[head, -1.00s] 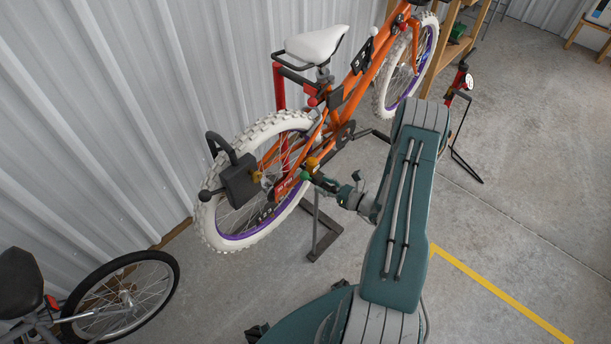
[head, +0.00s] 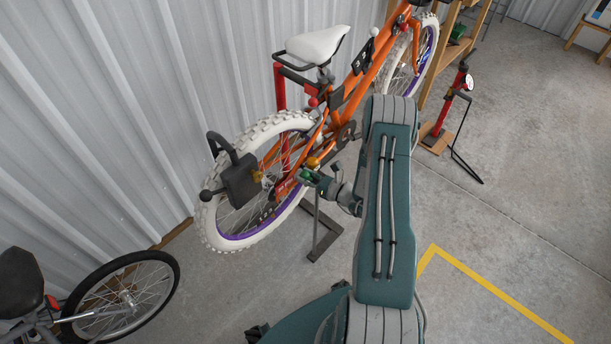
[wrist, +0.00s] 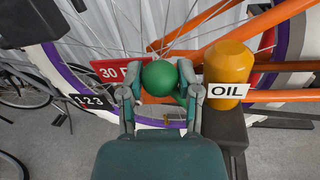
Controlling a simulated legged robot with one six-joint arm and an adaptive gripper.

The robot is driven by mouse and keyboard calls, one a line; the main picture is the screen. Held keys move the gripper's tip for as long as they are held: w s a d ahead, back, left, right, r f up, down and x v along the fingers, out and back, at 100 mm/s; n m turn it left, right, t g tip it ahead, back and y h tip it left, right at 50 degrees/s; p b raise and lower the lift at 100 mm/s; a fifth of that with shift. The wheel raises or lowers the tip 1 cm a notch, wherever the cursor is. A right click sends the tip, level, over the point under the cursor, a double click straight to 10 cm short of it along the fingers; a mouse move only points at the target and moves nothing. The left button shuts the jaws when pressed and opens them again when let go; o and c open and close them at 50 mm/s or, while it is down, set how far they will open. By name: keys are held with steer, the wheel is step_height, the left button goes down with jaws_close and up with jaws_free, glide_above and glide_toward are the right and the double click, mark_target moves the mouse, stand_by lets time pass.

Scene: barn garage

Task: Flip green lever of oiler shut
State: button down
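The oiler's yellow bottle (wrist: 229,66) carries a white OIL label and stands beside the bike's rear wheel. It shows small in the head view (head: 313,163). The green lever (wrist: 160,77) ends in a round ball knob, just left of the bottle in the wrist view; a short green stem runs down to the right from it. My gripper (wrist: 160,80) has one finger on each side of the ball, both appearing to touch it. In the head view my gripper (head: 308,178) is at the lever near the rear hub.
The orange bike (head: 350,88) stands along the metal wall, its white-tyred rear wheel (head: 222,234) close by. A red label (wrist: 108,71) and a black number label (wrist: 90,102) sit left of the knob.

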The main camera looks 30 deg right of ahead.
steer(key=shift+w+d+r+m, duration=0.1)
steer(key=shift+d+m, duration=0.05)
steer(key=shift+m, duration=0.25)
steer(key=c, duration=0.6)
jaws_free()
steer(key=shift+d, duration=0.1)
steer(key=v, duration=1.2)
